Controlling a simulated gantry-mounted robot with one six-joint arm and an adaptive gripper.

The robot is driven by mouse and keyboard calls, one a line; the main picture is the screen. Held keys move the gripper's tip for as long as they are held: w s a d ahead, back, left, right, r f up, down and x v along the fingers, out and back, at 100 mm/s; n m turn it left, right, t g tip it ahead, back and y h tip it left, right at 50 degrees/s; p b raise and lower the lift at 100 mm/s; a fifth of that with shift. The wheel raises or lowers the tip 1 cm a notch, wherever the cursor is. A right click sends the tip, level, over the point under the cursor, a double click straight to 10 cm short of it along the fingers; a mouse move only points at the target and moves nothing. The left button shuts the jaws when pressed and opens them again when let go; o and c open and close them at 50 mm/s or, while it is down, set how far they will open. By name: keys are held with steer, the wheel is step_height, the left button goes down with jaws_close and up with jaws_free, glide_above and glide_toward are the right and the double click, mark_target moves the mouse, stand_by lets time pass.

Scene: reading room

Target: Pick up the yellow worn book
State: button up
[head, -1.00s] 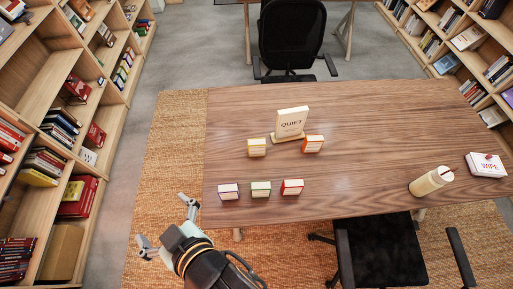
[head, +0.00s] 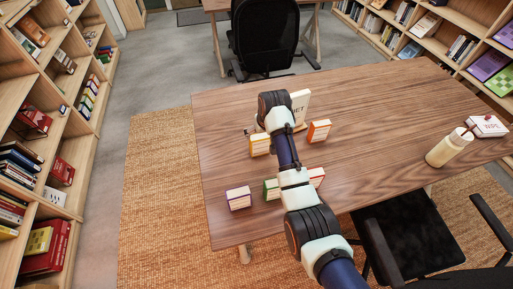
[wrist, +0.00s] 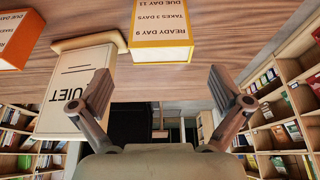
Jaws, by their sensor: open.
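A small yellow block (head: 260,145), book-like, stands on the table (head: 400,105) left of my arm. In the wrist view, which is upside down, a yellow-edged block (wrist: 165,28) shows printed lines on its white face, with "READY DAY 9" legible. I cannot tell whether it is worn. My gripper (wrist: 162,78) is open and empty between its two spread fingers. The yellow-edged block appears beyond the fingertips, apart from them. In the head view my arm hides most of the gripper. Another yellow book (head: 38,240) lies on the left shelf.
A QUIET sign (head: 300,103) stands close by, partly behind my arm. An orange block (head: 319,131), a purple one (head: 238,198), and partly hidden green (head: 271,189) and red ones share the table. A bottle (head: 447,148) and wipe box (head: 487,126) stand right.

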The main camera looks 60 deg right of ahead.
mark_target(260, 137)
steer(key=b+x, duration=0.3)
steer(key=x, duration=0.4)
steer(key=shift+f+b, duration=0.15)
steer(key=shift+b, duration=0.2)
steer(key=c, duration=1.1)
step_height(260, 137, up, 20)
steer(key=p, duration=0.6)
steer(key=shift+c, duration=0.2)
